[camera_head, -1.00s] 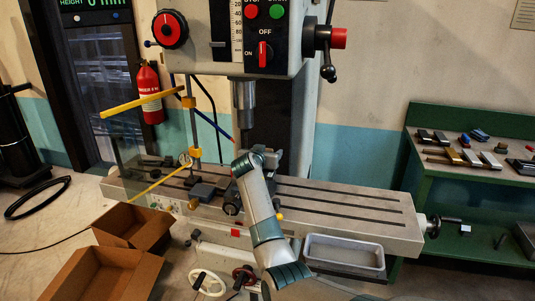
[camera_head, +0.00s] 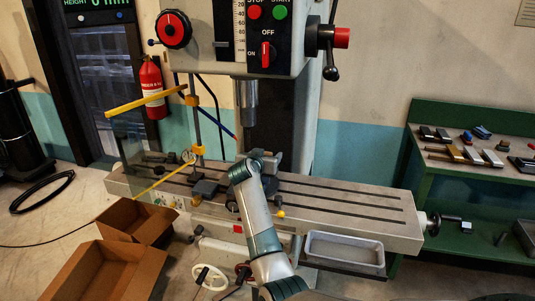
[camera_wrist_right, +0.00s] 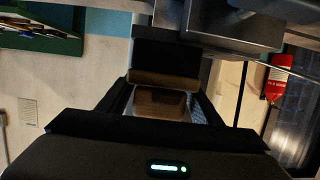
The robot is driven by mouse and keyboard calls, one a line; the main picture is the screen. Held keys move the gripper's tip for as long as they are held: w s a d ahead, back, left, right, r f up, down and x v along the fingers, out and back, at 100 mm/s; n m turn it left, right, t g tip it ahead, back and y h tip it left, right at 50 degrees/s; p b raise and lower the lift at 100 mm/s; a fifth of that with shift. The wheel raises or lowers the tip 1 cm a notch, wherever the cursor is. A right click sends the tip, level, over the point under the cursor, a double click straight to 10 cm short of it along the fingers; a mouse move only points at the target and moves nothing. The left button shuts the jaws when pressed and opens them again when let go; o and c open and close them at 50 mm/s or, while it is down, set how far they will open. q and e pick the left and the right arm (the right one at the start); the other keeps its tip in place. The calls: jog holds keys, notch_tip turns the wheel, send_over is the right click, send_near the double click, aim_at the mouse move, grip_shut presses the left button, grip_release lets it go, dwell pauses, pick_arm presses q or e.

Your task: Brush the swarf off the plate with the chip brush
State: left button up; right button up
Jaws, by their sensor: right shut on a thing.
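My right gripper (camera_wrist_right: 165,90) is shut on a brown, block-like thing (camera_wrist_right: 160,104) in the right wrist view. It looks like the chip brush's handle, with a broad dark part (camera_wrist_right: 166,56) beyond it; bristles cannot be made out. In the head view my right arm reaches up from the bottom to the middle of the machine table (camera_head: 335,199), and its gripper is mostly hidden among dark parts there. A dark grey vise-like block (camera_head: 207,188) sits just left of the arm. I cannot make out the plate or swarf. My left gripper is not in view.
The drill head (camera_head: 250,35) hangs above the table. A yellow-edged clear guard (camera_head: 150,150) stands at left. Cardboard boxes (camera_head: 110,275) lie on the floor at front left. A grey tray (camera_head: 345,250) is in front of the table, and a green bench (camera_head: 470,185) stands at right.

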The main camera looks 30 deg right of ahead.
jog(key=shift+a, duration=0.1)
dwell(0.3)
jog(key=shift+p+v, duration=0.6)
jog(key=shift+v, duration=0.3)
jog(key=shift+p+v, duration=0.9)
jog(key=shift+v, duration=0.8)
jog(key=p+v, duration=0.1)
jog(key=v, duration=0.2)
jog(key=shift+s, duration=0.15)
jog(key=s+a+f+n+t+y+b, duration=0.1)
jog(key=s+a+n+y, duration=0.4)
jog(key=s+a, duration=0.5)
jog(key=s+a+f+n+t+y+b, duration=0.2)
jog(key=s+a+n+t+y+b, duration=0.2)
jog(key=s+a, duration=0.7)
jog(key=a+y, duration=0.2)
jog(key=a, duration=0.2)
jog(key=shift+n+b, duration=0.4)
